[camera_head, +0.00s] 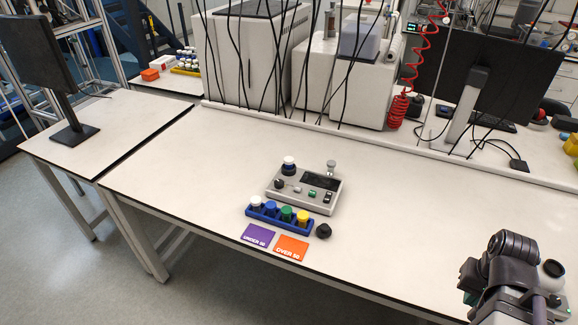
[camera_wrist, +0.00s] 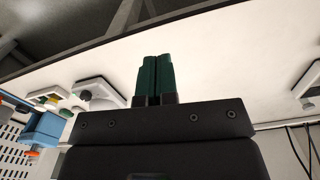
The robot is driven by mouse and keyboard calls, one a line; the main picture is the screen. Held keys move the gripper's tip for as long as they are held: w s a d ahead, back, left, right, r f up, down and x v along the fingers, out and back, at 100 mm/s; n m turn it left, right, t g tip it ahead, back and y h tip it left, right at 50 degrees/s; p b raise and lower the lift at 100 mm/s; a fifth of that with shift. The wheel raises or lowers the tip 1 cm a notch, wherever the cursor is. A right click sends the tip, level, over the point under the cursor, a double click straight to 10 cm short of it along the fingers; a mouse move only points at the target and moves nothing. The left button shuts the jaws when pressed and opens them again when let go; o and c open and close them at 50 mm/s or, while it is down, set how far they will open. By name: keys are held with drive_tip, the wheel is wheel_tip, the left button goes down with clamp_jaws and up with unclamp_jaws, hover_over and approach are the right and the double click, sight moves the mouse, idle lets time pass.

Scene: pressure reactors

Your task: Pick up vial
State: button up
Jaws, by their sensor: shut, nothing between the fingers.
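A small vial with a white cap (camera_head: 289,162) stands upright on the back left of a grey bench device (camera_head: 300,202) in the head view. A blue rack (camera_head: 262,217) in front of the device holds several small pieces with white, blue, green and yellow tops. I cannot tell which piece the task means. My gripper (camera_wrist: 155,77) shows two green fingers pressed together, empty, in the wrist view. In the head view my arm is at the lower right, well away from the vial and rack; its fingertips are hard to make out there.
A purple "UNDER 50" card (camera_head: 258,235) and an orange "OVER 50" card (camera_head: 292,248) lie before the rack. A black knob-like piece (camera_head: 323,231) stands beside it. Large white machines (camera_head: 250,60) and a monitor (camera_head: 490,85) line the back. The table between arm and device is clear.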

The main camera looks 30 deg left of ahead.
drive_tip(key=o, duration=1.2)
drive_tip(key=shift+o, duration=0.2)
